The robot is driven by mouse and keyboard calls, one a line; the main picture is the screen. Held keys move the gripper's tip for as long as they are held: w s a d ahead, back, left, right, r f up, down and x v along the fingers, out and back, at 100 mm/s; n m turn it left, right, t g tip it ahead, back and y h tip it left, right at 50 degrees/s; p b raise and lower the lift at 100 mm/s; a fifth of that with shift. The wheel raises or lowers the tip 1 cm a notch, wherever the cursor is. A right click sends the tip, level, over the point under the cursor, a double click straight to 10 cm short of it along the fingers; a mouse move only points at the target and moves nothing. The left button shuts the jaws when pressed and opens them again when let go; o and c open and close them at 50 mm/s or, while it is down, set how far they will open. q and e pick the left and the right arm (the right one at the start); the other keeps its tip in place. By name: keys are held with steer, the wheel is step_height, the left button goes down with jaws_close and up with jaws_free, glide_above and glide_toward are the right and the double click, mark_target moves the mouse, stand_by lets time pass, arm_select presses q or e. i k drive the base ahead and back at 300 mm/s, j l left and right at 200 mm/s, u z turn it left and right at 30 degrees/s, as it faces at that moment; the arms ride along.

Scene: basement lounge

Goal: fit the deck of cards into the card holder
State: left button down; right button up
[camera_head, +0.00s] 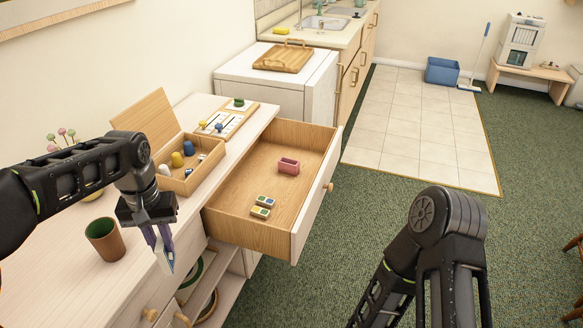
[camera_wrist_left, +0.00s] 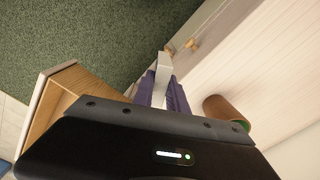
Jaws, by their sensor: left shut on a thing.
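My left gripper (camera_head: 160,234) is shut on a thin white and blue piece, which looks like the deck of cards (camera_head: 167,262). It holds the deck pointing down, in front of the dresser and left of the open drawer. In the left wrist view, the white deck (camera_wrist_left: 163,70) sticks out between the purple fingers (camera_wrist_left: 162,92). A small pink open box (camera_head: 289,166), which looks like the card holder, stands on the drawer floor towards the back right. My right arm shows at the lower right, but its gripper is out of view.
On the dresser top are a brown cup (camera_head: 105,240), an open wooden box (camera_head: 197,178) with pegs and a board game (camera_head: 226,121). The drawer floor around the pink box is clear.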

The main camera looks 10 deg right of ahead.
mark_target(289, 166)
steer(key=i+l+u, duration=0.1)
steer(key=i+l, duration=0.3)
steer(key=l, duration=0.25)
steer(key=i+l+u, duration=0.15)
steer(key=i+l, duration=0.25)
steer(key=l, duration=0.3)
steer(key=i+l+u, duration=0.25)
steer(key=i+l, duration=0.15)
steer(key=l, duration=0.3)
steer(key=i+l, duration=0.15)
steer(key=l, duration=0.25)
steer(key=i+l+u, duration=0.1)
steer(key=i+l, duration=0.35)
steer(key=l, duration=0.3)
steer(key=i+l+u, duration=0.15)
steer(key=l, duration=0.25)
steer(key=i+l, duration=0.25)
steer(key=l, duration=0.15)
steer(key=u, duration=0.05)
